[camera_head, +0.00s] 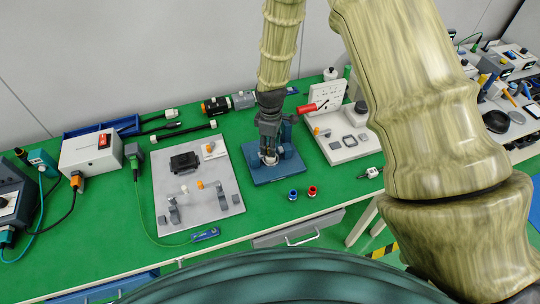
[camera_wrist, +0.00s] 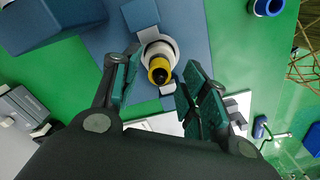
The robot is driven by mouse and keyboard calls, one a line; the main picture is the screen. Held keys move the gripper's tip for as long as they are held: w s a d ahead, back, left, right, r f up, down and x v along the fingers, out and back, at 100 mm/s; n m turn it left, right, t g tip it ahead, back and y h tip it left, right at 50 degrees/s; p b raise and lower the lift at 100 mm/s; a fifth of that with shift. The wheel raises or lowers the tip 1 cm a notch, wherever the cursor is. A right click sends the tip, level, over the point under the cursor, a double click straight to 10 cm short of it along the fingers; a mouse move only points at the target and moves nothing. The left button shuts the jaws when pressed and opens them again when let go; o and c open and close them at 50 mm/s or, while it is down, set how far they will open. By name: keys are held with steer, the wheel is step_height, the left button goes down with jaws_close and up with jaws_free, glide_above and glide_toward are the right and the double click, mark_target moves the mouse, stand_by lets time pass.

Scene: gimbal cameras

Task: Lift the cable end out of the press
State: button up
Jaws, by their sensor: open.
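The press stands on a blue base (camera_head: 258,174) on the green table, with a red lever handle (camera_head: 306,108) pointing right. In the wrist view its blue body (camera_wrist: 50,22) fills the upper left. The cable end (camera_wrist: 159,62), a white round piece with a yellow ring and dark centre, sits upright over the press's blue plate. My gripper (camera_head: 268,148) points down over the press. In the wrist view its dark green finger pads are open, one on each side of the cable end, with gaps visible. In the head view my gripper mostly hides the cable end.
A grey fixture board (camera_head: 200,222) lies left of the press and a white panel board (camera_head: 345,153) right of it. A blue ring (camera_head: 293,195) and a red ring (camera_head: 312,191) stand in front. Boxes and cables crowd the far left.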

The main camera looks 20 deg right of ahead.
steer(key=shift+f+p, duration=0.95)
steer(key=shift+f, duration=1.75)
steer(key=c, duration=0.6)
